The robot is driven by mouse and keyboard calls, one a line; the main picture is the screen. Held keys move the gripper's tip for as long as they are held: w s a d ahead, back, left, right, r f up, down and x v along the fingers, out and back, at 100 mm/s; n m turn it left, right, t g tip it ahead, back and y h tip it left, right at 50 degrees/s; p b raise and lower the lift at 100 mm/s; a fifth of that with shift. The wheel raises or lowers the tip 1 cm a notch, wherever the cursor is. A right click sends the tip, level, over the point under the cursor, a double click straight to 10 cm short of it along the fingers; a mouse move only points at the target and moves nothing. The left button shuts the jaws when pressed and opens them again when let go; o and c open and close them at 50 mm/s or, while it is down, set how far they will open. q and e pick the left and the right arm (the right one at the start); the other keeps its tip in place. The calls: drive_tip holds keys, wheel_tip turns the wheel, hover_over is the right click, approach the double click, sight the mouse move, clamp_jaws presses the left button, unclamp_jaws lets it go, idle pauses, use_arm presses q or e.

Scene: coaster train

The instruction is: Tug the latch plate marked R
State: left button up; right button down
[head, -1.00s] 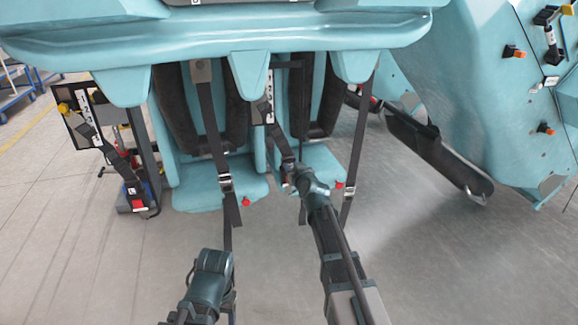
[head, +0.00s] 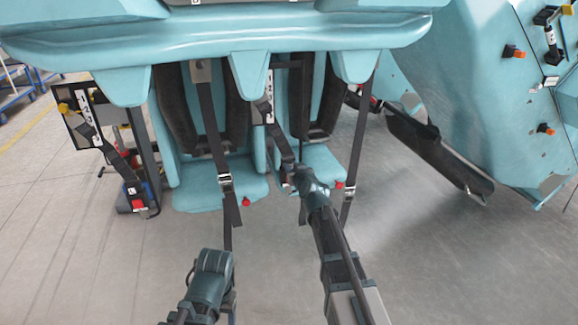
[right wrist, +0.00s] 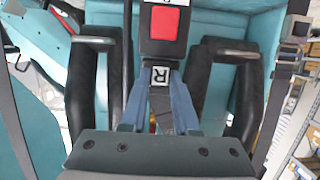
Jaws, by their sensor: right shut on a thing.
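The latch plate marked R (right wrist: 160,76) shows in the right wrist view, right at a dark buckle with a red button (right wrist: 164,24). I cannot tell whether the plate is seated in the buckle. My right gripper (right wrist: 159,92) has its two blue fingers closed around the plate from both sides. In the head view my right gripper (head: 290,172) is at the front of the right seat, small and partly hidden by my wrist. My left arm is low in the middle, and its fingers do not show.
Two teal seats, left (head: 220,185) and right (head: 322,165), have black restraints and hanging straps (head: 208,120). A teal car body (head: 500,110) and a black bar (head: 440,155) stand at the right. A stand with a strap (head: 120,165) is at the left. Floor in front is clear.

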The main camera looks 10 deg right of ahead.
drive_tip(key=shift+r, duration=0.1)
idle(0.5)
drive_tip(key=c, duration=0.6)
unclamp_jaws()
drive_tip(key=p+v, duration=0.3)
drive_tip(key=v, duration=1.1)
